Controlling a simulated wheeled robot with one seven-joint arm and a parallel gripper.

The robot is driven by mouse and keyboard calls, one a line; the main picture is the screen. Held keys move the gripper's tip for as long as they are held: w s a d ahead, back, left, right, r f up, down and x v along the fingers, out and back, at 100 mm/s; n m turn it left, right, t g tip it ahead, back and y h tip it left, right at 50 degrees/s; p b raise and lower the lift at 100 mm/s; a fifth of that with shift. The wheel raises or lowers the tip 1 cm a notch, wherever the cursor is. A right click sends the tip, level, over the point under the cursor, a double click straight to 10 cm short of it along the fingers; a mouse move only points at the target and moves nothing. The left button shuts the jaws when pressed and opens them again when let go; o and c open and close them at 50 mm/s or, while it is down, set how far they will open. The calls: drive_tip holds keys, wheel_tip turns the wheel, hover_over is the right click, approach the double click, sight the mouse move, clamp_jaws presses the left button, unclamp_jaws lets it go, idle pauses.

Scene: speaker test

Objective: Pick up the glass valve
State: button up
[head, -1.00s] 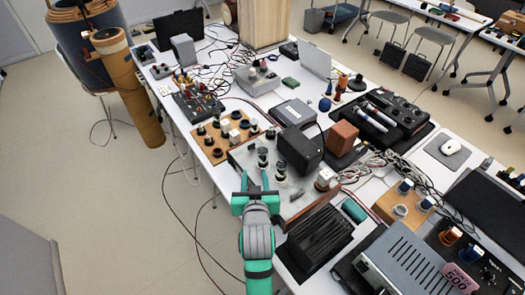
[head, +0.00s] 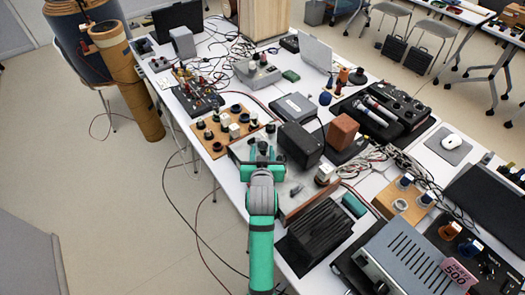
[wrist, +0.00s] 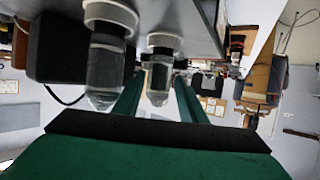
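Two glass valves with dark bodies and clear rounded ends show in the wrist view, which looks upside down. One glass valve (wrist: 159,75) sits between the two green fingers of my gripper (wrist: 157,92). The other glass valve (wrist: 105,68) is close beside it, by the left finger in that view. In the head view my gripper (head: 262,154) is low over the grey board on the table, and it largely hides the valves. The fingers are apart, with visible space beside the valve between them. I cannot tell whether either finger touches it.
A black box (head: 300,146) stands just right of my gripper. A wooden board with several knobs (head: 222,131) lies to the left. A black ribbed block (head: 320,232) is near the front edge. Open floor lies left of the table.

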drive_tip(key=shift+x, duration=0.9)
drive_tip(key=shift+d, duration=0.1)
drive_tip(key=c, duration=0.9)
drive_tip(key=shift+o, duration=0.2)
drive_tip(key=shift+r, duration=0.1)
